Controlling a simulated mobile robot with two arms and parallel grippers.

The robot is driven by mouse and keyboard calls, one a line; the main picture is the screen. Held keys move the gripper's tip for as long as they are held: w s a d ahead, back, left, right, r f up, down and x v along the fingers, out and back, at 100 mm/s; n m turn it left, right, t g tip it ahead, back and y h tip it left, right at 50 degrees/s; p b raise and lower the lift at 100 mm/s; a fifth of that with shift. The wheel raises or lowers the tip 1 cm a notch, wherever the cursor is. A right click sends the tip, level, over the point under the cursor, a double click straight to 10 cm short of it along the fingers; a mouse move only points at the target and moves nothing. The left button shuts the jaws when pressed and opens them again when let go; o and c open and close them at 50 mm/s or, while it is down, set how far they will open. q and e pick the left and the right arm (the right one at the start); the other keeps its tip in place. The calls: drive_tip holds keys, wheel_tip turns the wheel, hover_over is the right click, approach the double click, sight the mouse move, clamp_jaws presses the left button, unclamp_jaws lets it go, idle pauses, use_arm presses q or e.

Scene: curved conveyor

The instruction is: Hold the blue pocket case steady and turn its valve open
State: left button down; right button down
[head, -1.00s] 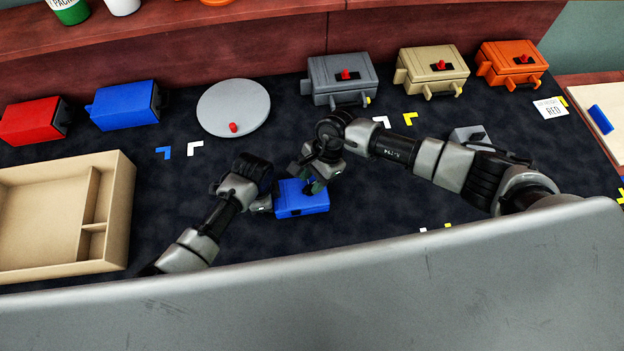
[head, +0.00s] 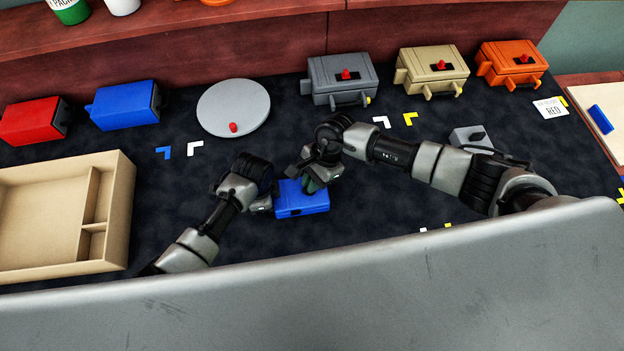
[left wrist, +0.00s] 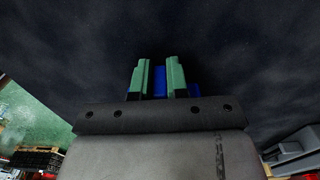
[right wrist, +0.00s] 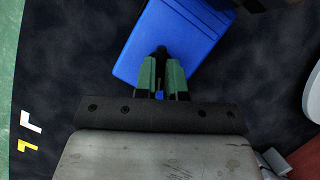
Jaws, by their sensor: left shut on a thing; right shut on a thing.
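The small blue pocket case (head: 310,203) lies flat on the dark mat in front of me. My left gripper (head: 271,204) is at its left side. In the left wrist view the green fingers (left wrist: 158,78) are shut on a narrow blue part of the case (left wrist: 160,82). My right gripper (head: 313,186) reaches down onto the top of the case. In the right wrist view its fingers (right wrist: 162,75) are closed around a small dark part, apparently the valve (right wrist: 161,52), over the blue face (right wrist: 170,32). The fingers hide most of the valve, so its angle cannot be read.
A bigger blue case (head: 125,105), a red case (head: 33,121), a round grey plate (head: 235,103) and grey (head: 340,78), tan (head: 432,70) and orange (head: 511,64) cases stand along the back. A beige tray (head: 122,205) is at left.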

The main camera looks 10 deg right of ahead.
drive_tip(key=shift+m, duration=0.3)
drive_tip(key=shift+s+m+t+y, duration=0.15)
drive_tip(key=shift+m+t, duration=0.35)
drive_tip(key=shift+m, duration=0.75)
drive_tip(key=shift+m+t+y, duration=0.25)
drive_tip(key=shift+m+t, duration=0.25)
drive_tip(key=shift+m, duration=0.75)
drive_tip(key=c, duration=1.2)
unclamp_jaws()
drive_tip(key=v, duration=1.2)
